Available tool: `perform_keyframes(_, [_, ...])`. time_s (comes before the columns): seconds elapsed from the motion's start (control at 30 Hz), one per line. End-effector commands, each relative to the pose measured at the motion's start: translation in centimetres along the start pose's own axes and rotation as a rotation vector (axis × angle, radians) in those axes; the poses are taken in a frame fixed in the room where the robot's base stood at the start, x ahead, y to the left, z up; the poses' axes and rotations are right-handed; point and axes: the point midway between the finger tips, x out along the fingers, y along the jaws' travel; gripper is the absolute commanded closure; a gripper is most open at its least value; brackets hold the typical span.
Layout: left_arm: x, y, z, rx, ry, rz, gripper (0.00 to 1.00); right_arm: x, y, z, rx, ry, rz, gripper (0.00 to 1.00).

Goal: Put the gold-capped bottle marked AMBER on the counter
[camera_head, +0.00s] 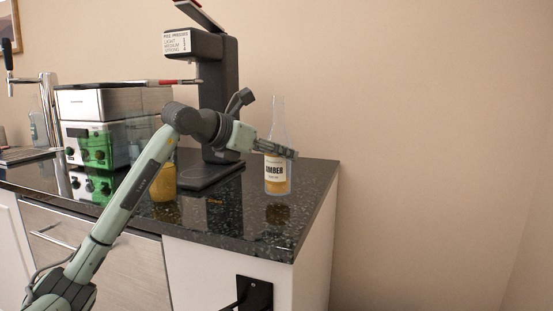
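The bottle marked AMBER (277,172) stands upright at the right part of the dark counter (255,230). It is clear glass with a long neck, a white label and amber contents low down. I see no gold cap on its top. Its base is at or just above the counter; I cannot tell if it touches. My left gripper (277,149) reaches in from the left, its fingers level and crossing the front of the bottle just above the label. The far side of the bottle is hidden, so I cannot tell if the fingers are closed on it. My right gripper is not in view.
A dark machine (217,85) stands behind my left gripper. A yellow object (163,182), partly behind my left arm, stands left of it. A silver and green appliance (95,135) is further left. The counter's right edge is close to the bottle. Counter in front of it is clear.

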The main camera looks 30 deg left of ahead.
Motion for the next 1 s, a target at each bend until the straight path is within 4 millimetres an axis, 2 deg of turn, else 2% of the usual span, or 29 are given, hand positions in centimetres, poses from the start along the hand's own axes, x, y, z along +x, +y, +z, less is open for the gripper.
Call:
perform_keyframes(0.03, [0.33, -0.06, -0.76, -0.002, -0.001, -0.002, 1.00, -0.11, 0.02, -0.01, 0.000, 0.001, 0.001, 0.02])
perform_keyframes(0.13, [0.56, 0.03, -1.38, -0.001, -0.004, 0.000, 1.00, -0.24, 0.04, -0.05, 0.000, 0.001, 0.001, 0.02])
perform_keyframes(0.57, [0.66, 0.07, -1.69, 0.000, -0.004, 0.001, 1.00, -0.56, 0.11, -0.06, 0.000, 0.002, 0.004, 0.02])
perform_keyframes(0.6, [0.69, 0.06, -1.72, 0.000, -0.002, 0.001, 0.47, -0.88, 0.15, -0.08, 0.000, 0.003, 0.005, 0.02])
perform_keyframes(0.73, [0.69, 0.06, -1.72, 0.000, -0.002, 0.001, 0.31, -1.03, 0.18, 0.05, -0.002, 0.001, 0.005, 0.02])
perform_keyframes(1.0, [0.68, 0.05, -1.70, 0.000, -0.001, 0.000, 0.30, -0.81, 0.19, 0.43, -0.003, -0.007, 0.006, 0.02])
